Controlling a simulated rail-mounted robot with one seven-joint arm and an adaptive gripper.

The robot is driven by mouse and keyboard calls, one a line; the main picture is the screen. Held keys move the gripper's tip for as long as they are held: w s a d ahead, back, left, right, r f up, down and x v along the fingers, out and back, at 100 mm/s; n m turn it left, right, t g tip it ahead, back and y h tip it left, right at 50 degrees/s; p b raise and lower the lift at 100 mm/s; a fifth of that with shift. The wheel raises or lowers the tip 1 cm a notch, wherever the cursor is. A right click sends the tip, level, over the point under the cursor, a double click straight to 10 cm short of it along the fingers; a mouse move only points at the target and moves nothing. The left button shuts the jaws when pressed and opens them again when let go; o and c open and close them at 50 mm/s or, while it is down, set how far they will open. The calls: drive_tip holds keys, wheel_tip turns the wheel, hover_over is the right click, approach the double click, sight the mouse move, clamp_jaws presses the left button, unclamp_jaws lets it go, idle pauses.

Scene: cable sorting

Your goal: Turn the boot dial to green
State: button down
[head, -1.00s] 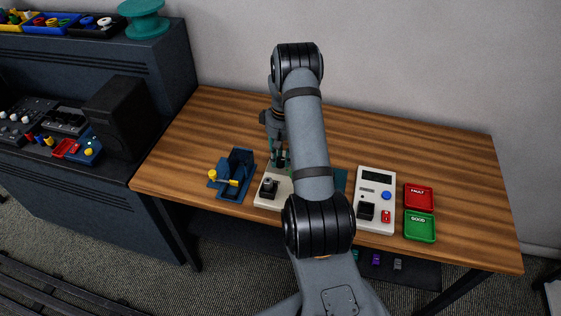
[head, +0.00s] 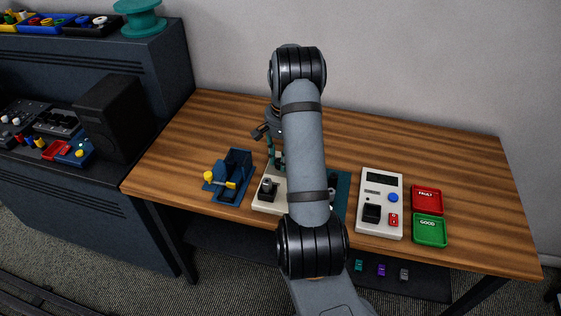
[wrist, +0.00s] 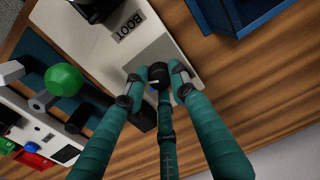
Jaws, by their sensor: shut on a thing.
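The cream boot station (head: 268,207) stands near the front of the table, partly hidden behind my arm. In the wrist view its panel carries a "BOOT" label (wrist: 128,27) and a grey plate (wrist: 152,55). My gripper (wrist: 156,82), with teal-wrapped fingers, is closed around a small black dial (wrist: 160,72) over the edge of that plate. A pale mark shows on the dial. The fingers hide most of the dial, and I cannot tell which colour it points to. In the head view my gripper (head: 277,160) is at the back of the boot station.
A blue fixture with a yellow-knobbed clamp (head: 220,182) stands to the left. To the right are a white tester (head: 380,205), a red fault tray (head: 427,199) and a green good tray (head: 430,231). A green ball knob (wrist: 63,78) shows in the wrist view. The table's back is clear.

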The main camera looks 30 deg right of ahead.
idle(0.4)
drive_tip(key=c, duration=1.5)
unclamp_jaws()
drive_tip(key=shift+o, duration=0.3)
drive_tip(key=shift+r, duration=0.1)
wheel_tip(320, 180, up, 12)
drive_tip(key=shift+s+d, duration=0.15)
drive_tip(key=shift+f, duration=0.25)
drive_tip(key=f, duration=1.1)
drive_tip(key=shift+a+f, duration=0.2)
drive_tip(key=shift+f, duration=0.2)
drive_tip(key=shift+w, duration=0.2)
